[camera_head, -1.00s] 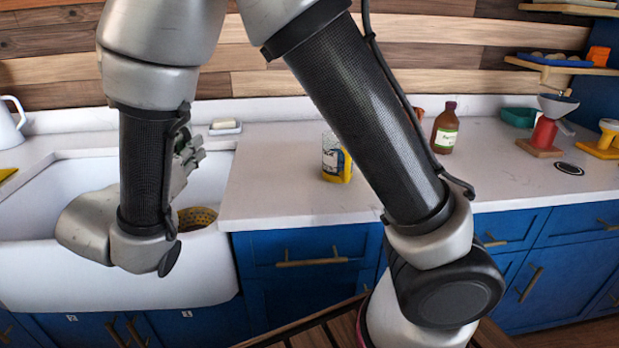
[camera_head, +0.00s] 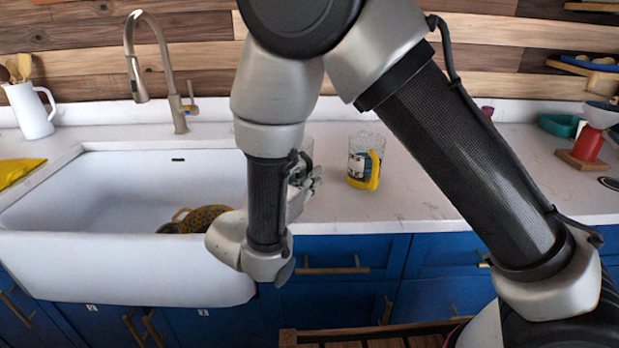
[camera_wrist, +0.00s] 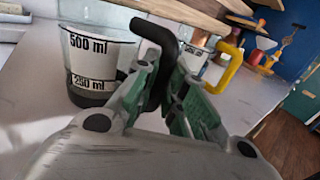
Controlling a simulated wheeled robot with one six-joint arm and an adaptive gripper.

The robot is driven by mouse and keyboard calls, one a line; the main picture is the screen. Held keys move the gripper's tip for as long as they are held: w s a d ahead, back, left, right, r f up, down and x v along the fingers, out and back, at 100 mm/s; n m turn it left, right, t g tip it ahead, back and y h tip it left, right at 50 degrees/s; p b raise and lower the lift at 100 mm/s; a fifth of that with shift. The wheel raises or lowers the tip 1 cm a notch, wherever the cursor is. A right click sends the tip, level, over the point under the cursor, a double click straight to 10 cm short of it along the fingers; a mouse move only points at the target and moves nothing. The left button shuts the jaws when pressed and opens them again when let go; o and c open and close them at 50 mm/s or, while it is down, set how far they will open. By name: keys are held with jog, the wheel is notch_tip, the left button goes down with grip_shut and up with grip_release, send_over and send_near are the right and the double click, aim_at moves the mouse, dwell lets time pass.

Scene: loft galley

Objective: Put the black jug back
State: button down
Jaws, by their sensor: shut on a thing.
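The black jug (camera_wrist: 97,62) is a clear measuring jug with a black handle, a dark lower part and 500 ml and 250 ml marks. My gripper (camera_wrist: 168,84) is shut on its black handle in the wrist view. The jug looks upright over the white counter; I cannot tell whether its base touches it. In the head view, my arm hides most of the jug, and my gripper (camera_head: 304,184) shows at the counter's front, right of the sink. A similar jug with a yellow handle (camera_head: 366,160) stands to the right on the counter.
The white sink (camera_head: 110,262) lies left of my gripper, with a yellow colander (camera_head: 205,217) inside and a tall tap (camera_head: 180,112) behind. A white pitcher of spoons (camera_head: 30,110) stands far left. A red-based appliance (camera_head: 587,145) stands right. Counter right of the yellow jug is partly hidden.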

jog(key=c, duration=1.5)
grip_release()
